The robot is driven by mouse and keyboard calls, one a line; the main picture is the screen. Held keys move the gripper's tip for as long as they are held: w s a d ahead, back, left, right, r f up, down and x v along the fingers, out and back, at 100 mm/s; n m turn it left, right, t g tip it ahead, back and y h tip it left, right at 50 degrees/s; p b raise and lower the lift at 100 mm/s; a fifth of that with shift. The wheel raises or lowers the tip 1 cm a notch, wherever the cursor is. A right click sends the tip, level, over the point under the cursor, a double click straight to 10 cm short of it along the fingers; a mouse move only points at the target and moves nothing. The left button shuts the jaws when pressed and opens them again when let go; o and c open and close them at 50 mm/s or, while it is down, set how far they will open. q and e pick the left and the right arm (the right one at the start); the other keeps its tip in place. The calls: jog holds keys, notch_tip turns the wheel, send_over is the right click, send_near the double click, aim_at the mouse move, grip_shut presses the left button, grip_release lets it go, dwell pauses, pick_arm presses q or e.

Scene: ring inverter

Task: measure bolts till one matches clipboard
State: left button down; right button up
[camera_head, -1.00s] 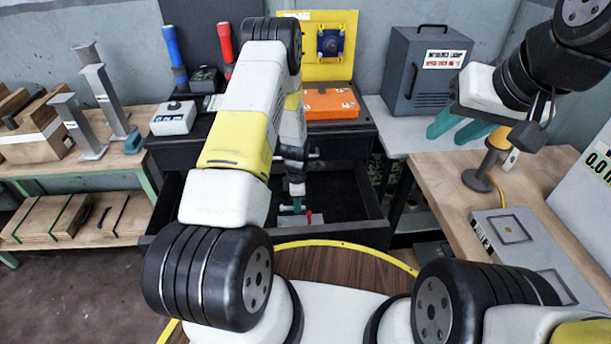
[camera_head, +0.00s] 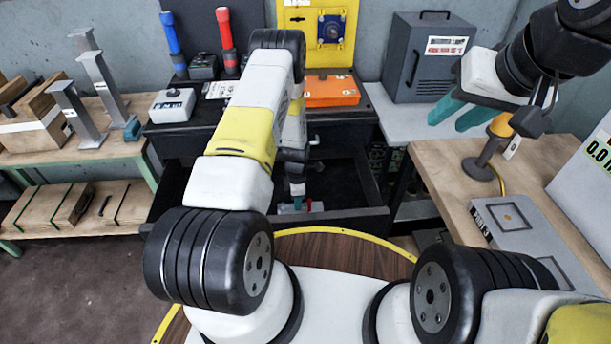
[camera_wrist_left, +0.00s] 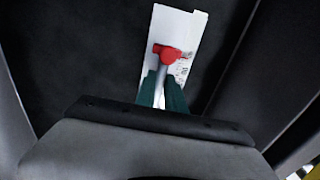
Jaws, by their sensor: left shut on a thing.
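My left gripper (camera_head: 300,204) reaches down into the open dark drawer (camera_head: 375,217). In the left wrist view its two green fingers (camera_wrist_left: 162,82) are closed on the grey shaft of a red-headed piece (camera_wrist_left: 168,54), perhaps a bolt or small tool. A white printed card (camera_wrist_left: 182,22) lies behind it on the drawer floor; I cannot tell whether they touch. My right gripper (camera_head: 460,113) hangs at the upper right with its teal fingers apart and nothing visible between them. A printed white sheet (camera_head: 219,90) on the bench may be the clipboard.
A flat grey device (camera_head: 530,240), a stand with an orange top (camera_head: 490,145) and a white display panel (camera_head: 597,160) are on the right table. An orange box (camera_head: 333,90) and grey cabinet (camera_head: 428,60) stand behind. Metal posts (camera_head: 98,80) stand left. Drawer walls surround my left gripper.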

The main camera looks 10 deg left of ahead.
pick_arm(q)
jog(key=c, duration=1.3)
grip_release()
jog(key=shift+c, duration=0.2)
jog(key=shift+r, duration=0.1)
